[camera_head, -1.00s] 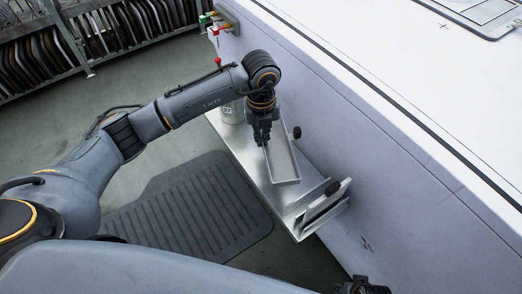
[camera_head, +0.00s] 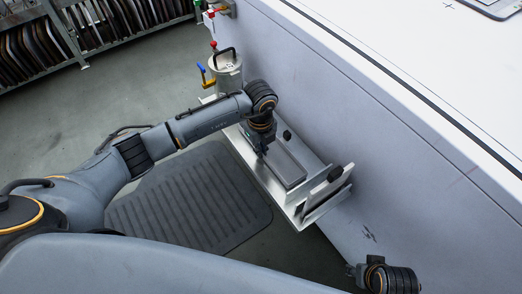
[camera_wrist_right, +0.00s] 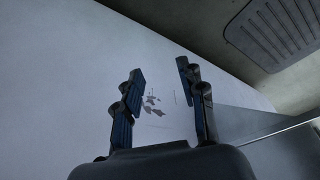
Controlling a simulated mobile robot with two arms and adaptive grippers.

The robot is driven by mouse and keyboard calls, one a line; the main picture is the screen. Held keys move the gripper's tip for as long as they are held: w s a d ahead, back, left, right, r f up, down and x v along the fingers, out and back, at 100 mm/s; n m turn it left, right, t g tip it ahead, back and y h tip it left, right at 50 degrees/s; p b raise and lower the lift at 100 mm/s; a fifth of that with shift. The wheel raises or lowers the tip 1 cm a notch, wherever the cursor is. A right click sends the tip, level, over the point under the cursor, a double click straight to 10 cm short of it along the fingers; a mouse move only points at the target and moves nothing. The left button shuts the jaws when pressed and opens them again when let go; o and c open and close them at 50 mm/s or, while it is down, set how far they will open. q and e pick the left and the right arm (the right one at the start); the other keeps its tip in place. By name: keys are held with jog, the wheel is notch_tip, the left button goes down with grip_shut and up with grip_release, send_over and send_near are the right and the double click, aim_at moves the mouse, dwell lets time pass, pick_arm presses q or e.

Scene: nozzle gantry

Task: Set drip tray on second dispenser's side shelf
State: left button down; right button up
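The drip tray (camera_head: 290,168) is a shallow grey rectangular tray. It lies over the metal side shelf (camera_head: 258,173) against the white machine wall and looks about level; I cannot tell if it rests fully on the shelf. My left gripper (camera_head: 262,152) reaches down at the tray's left long edge, touching or almost touching it. Its fingers are too small and dark to show whether they clamp the rim. My right gripper (camera_head: 354,271) is low at the right by the wall. In the right wrist view (camera_wrist_right: 160,95) its fingers are spread and empty.
A metal canister (camera_head: 228,72) with blue and yellow valves stands at the shelf's far end. A dark ribbed mat (camera_head: 190,200) lies on the floor. A rack of curved panels (camera_head: 95,40) stands behind.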

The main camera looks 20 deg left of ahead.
pick_arm(q)
jog(key=shift+f, duration=0.15)
pick_arm(e)
jog(key=shift+r, duration=0.2)
pick_arm(q)
jog(key=shift+f, duration=0.1)
pick_arm(e)
jog(key=shift+r, duration=0.1)
pick_arm(q)
jog(key=c, duration=2)
grip_release()
jog(key=o, duration=0.5)
pick_arm(e)
jog(key=shift+r, duration=0.1)
pick_arm(q)
notch_tip(320, 180, up, 12)
jog(key=shift+a+r+p, duration=0.1)
jog(key=shift+p, duration=1.05)
pick_arm(e)
notch_tip(320, 180, down, 8)
jog(key=s, duration=0.1)
pick_arm(q)
jog(key=shift+s, duration=0.1)
pick_arm(e)
jog(key=shift+s, duration=0.1)
